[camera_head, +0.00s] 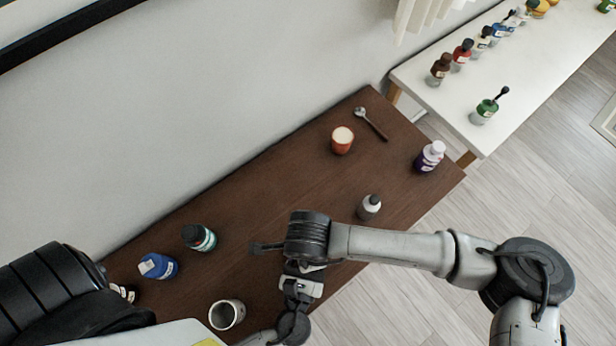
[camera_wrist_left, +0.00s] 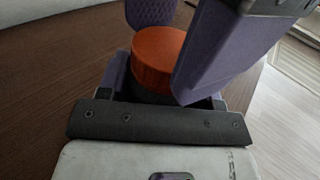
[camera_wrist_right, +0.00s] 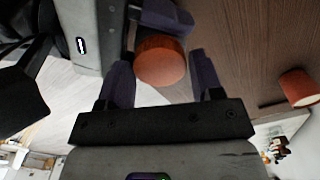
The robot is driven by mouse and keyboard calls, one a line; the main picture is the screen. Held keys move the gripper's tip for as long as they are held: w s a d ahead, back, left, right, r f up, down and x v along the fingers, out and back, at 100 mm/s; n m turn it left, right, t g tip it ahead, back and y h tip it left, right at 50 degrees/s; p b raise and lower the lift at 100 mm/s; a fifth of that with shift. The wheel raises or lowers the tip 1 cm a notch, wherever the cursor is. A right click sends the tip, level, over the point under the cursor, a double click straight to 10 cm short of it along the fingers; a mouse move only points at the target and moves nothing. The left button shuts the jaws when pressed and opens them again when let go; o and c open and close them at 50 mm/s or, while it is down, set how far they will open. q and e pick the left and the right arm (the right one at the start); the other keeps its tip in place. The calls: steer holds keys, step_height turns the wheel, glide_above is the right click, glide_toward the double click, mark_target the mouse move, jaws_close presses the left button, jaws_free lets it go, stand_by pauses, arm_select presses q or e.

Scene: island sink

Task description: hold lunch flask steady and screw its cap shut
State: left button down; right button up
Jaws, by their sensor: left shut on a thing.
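The lunch flask stands out by its round orange cap (camera_wrist_left: 158,58), with a dark body (camera_wrist_left: 150,95) under it in the left wrist view. My left gripper (camera_wrist_left: 160,88) is shut on the flask's body below the cap. In the right wrist view the orange cap (camera_wrist_right: 160,60) lies between the two purple fingers of my right gripper (camera_wrist_right: 162,66), which are apart on either side of it. Whether they touch the cap cannot be told. In the head view the flask is hidden by my arms.
The brown table (camera_head: 290,165) holds an orange cup (camera_head: 342,141), a spoon (camera_head: 372,124), a purple bottle (camera_head: 430,156), a grey bottle (camera_head: 369,206), a teal jar (camera_head: 199,238), a blue bottle (camera_head: 158,266) and a grey mug (camera_head: 227,314). The table's middle is clear. Several bottles stand on a white table (camera_head: 470,95).

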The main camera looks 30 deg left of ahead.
steer(key=c, duration=0.7)
steer(key=o, duration=1.1)
steer(key=shift+r, duration=0.15)
step_height(320, 180, up, 12)
steer(key=shift+f, duration=0.1)
arm_select(q)
steer(key=shift+c, duration=1)
jaws_free()
steer(key=shift+s, duration=0.1)
steer(key=v, duration=1.3)
steer(key=shift+s+d, duration=0.2)
steer(key=shift+s, duration=0.1)
